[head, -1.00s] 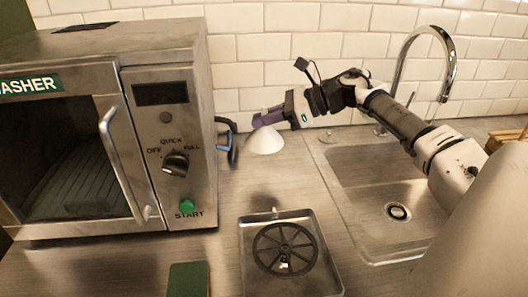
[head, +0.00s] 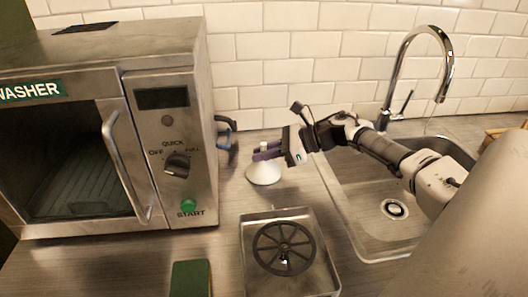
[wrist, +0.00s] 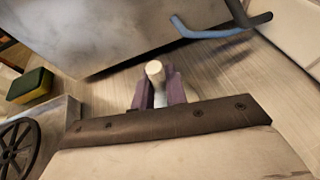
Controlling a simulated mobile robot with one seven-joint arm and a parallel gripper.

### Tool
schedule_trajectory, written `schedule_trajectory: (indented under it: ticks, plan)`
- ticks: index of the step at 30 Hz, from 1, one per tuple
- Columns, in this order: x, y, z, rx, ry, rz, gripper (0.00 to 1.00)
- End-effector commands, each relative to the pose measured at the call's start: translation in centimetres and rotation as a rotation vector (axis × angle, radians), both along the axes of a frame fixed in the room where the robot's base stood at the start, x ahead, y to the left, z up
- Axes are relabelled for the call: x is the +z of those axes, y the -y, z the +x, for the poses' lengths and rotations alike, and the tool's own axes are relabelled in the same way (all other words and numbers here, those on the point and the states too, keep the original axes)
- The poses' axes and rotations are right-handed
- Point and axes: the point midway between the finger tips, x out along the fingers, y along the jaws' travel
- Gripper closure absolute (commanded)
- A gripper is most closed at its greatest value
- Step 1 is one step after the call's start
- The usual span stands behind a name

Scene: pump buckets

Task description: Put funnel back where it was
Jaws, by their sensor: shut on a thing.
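The white funnel (head: 264,174) is in the head view, wide end down, beside the washer's right side and behind the metal tray. It is at or very near the counter; I cannot tell whether its rim touches. My gripper (head: 264,152) comes from the right and is shut on the funnel's narrow neck. In the wrist view, the purple fingers (wrist: 160,92) sit on both sides of the funnel's pale spout (wrist: 154,70). Most of the funnel's cone is hidden there by the fingers and the gripper body.
The steel washer (head: 168,110) stands at left, with a blue-and-black hooked handle (head: 226,136) at its side. A metal tray with a black spoked wheel (head: 284,248) is in front. A green sponge (head: 190,279) lies at front left. The sink (head: 385,205) and faucet are at right.

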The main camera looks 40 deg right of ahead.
Motion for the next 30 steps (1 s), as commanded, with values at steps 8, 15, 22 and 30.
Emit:
schedule_trajectory:
  ticks: [8, 15, 22, 30]
  plan:
    - [-0.2, 0.0, 0.0, 0.001, 0.0, 0.0, 0.64]
    - [0.0, 0.0, 0.0, 0.0, 0.0, 0.0, 0.64]
    - [0.7, 1.8, -1.7, -0.005, 0.003, 0.0, 0.64]
    - [3.0, 5.6, -5.4, -0.003, 0.003, 0.0, 0.64]
